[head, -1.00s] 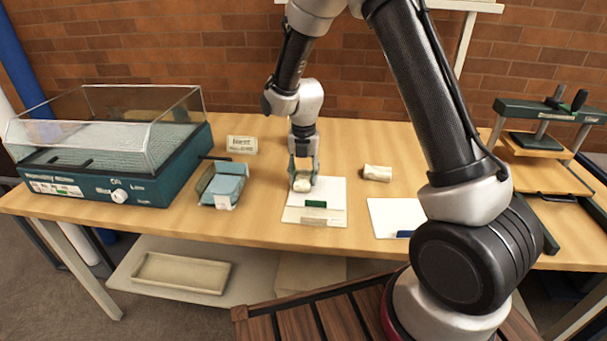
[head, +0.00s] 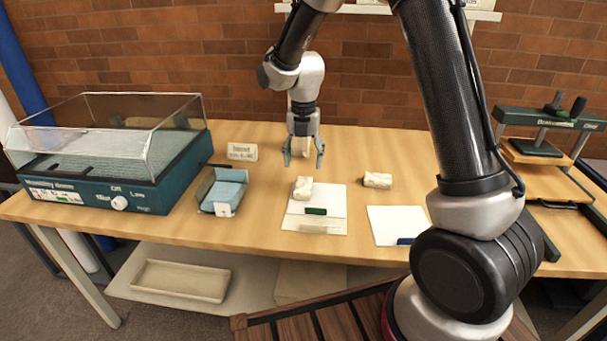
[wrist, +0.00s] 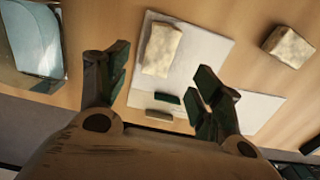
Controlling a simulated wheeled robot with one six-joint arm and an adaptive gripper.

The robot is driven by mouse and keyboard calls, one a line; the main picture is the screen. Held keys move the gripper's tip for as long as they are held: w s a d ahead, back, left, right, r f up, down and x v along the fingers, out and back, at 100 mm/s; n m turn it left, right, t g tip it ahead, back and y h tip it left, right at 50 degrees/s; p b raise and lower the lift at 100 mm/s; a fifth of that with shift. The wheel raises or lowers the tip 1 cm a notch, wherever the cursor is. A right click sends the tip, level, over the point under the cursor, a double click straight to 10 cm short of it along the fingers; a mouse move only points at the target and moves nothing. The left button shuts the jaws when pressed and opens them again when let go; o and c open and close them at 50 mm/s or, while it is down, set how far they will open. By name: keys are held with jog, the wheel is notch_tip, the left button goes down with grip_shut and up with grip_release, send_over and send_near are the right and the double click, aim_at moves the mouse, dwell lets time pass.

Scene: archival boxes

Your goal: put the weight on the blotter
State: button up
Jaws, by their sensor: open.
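A cream, mottled block-like weight (head: 303,188) rests on a white sheet with a green tab (head: 333,196), near its back left corner. In the wrist view the weight (wrist: 161,50) lies on the same sheet (wrist: 205,52). A similar cream block (head: 377,180) lies on the bare table to the right; it also shows in the wrist view (wrist: 288,46). I cannot tell for sure which sheet is the blotter. My gripper (head: 304,160) is open and empty, above and behind the weight, apart from it.
A white sheet with a blue tab (head: 392,226) lies front right. A teal tray with a pale blue pad (head: 226,190) and a small sign (head: 242,152) are left. A clear-lidded teal machine (head: 105,180) fills the far left, a press (head: 545,140) the right.

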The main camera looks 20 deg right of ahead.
jog(key=s+d+r+m+t, duration=0.1)
jog(key=s+d+r+m, duration=0.25)
jog(key=r, duration=0.35)
jog(key=s+d+r+m, duration=0.3)
jog(key=r+m, duration=0.2)
jog(key=r, duration=0.1)
jog(key=s+d+r+m+t, duration=0.1)
jog(key=s+d+r+m, duration=0.1)
jog(key=s+m, duration=0.5)
jog(key=s+d+r+m+t, duration=0.1)
jog(key=s+d+r+m, duration=0.1)
jog(key=s+d+m, duration=0.2)
jog(key=s+d+r+m+t, duration=0.1)
jog(key=s+d+r+m, duration=0.1)
jog(key=s+m, duration=0.9)
jog(key=shift+d+m, duration=0.45)
jog(key=shift+d, duration=0.45)
